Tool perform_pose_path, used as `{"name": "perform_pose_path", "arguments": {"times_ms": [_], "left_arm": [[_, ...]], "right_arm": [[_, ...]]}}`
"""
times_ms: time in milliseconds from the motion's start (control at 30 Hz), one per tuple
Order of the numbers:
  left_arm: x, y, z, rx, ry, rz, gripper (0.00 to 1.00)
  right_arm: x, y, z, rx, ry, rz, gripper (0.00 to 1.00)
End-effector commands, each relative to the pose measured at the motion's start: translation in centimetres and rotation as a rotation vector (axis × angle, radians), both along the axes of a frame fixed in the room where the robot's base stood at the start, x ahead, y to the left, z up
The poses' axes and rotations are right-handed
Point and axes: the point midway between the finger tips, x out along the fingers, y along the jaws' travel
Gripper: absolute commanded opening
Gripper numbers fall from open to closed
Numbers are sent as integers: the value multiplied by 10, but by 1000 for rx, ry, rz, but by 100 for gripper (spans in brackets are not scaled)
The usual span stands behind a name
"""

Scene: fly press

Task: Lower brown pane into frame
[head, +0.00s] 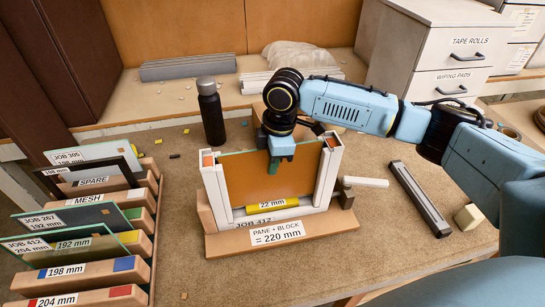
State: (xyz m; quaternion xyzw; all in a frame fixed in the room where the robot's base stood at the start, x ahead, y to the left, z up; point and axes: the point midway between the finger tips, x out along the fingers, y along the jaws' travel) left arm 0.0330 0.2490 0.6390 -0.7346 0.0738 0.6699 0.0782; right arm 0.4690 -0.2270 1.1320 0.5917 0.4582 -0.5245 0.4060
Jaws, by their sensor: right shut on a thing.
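The brown pane (261,183) stands upright between the two white side posts of the frame (213,192). My right gripper (279,160) is shut on the pane's top edge, right of its middle. The pane's lower edge is close above a yellow block (272,203) labelled 22 mm; I cannot tell whether they touch. The frame stands on a wooden base (304,234) with the labels JOB 412 and PANE + BLOCK = 220 mm. My left gripper is not in view.
A black bottle (211,115) stands behind the frame. A slotted rack (95,271) with several labelled panes and blocks is at the left. A dark metal bar (419,198), a white strip (366,182) and a cream block (468,217) lie at the right. Drawers (440,50) stand behind.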

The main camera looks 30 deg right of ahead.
Motion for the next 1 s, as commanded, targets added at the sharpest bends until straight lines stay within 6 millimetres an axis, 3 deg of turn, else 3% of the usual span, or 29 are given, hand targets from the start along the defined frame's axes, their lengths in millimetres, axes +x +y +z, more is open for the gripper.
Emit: {"name": "perform_pose_path", "arguments": {"times_ms": [300, 533, 833, 1000], "left_arm": [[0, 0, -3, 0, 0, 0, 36], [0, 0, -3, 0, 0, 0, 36], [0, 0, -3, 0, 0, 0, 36], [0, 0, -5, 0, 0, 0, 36]], "right_arm": [[1, 0, -12, 2, -4, -1, 0], [1, 0, -13, 1, -2, -1, 31], [0, -1, -12, -1, 1, -1, 31], [0, -3, 8, 0, -3, 0, 31]]}}
